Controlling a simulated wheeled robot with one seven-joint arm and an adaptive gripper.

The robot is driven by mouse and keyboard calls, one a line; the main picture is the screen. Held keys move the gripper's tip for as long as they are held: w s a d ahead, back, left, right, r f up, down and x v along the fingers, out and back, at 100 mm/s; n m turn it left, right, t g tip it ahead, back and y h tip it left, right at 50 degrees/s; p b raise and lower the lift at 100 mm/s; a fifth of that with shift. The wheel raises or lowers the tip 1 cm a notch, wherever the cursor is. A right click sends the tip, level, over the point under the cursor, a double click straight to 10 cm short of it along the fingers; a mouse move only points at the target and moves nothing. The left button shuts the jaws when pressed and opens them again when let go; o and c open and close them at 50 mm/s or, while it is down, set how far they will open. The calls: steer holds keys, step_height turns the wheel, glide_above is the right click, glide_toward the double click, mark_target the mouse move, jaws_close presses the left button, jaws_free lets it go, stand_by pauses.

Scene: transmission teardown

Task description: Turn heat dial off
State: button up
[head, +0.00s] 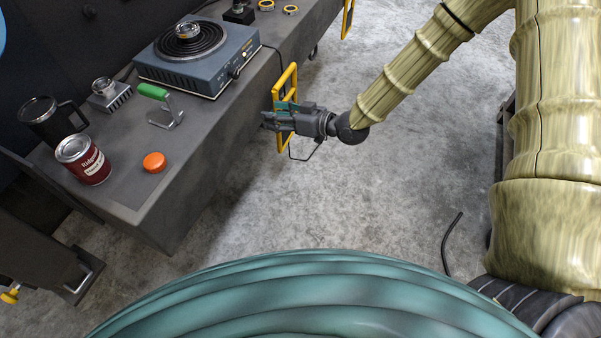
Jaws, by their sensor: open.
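A blue-grey hot plate (205,76) sits on the grey bench, with a black coil burner (191,42) on top and a small metal part (187,31) resting on the coil. The heat dial (233,72) is a small knob on the front face of the hot plate, facing the bench's front edge. Its setting is too small to read. My gripper (268,120) is open and empty. It points left, in front of the bench edge and lower right of the dial in the picture, apart from it.
A yellow handle frame (286,85) on the bench front is right by my gripper. A green-handled tool (154,92), an orange button (154,162), a red can (83,160), a black mug (50,120) and a small metal block (109,95) stand on the bench (130,195). The floor is mostly clear.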

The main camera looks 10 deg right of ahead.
steer(key=s+d+f+m+g+h+p, duration=0.1)
steer(key=s+f+p, duration=0.3)
steer(key=s, duration=0.4)
steer(key=s+d+f+m+g+h+p, duration=0.2)
steer(key=s+f+m+g+h+p, duration=0.1)
steer(key=s, duration=0.5)
step_height(320, 180, down, 2)
steer(key=shift+m+h+p, duration=0.3)
steer(key=shift+h+p, duration=0.3)
steer(key=shift+s+d, duration=0.1)
steer(key=n+t+y+b, duration=0.5)
steer(key=n+y+b, duration=0.3)
steer(key=b, duration=0.2)
glide_toward(238, 73)
steer(key=b+x, duration=0.1)
steer(key=x, duration=0.7)
steer(key=shift+a, duration=0.2)
steer(key=c, duration=1)
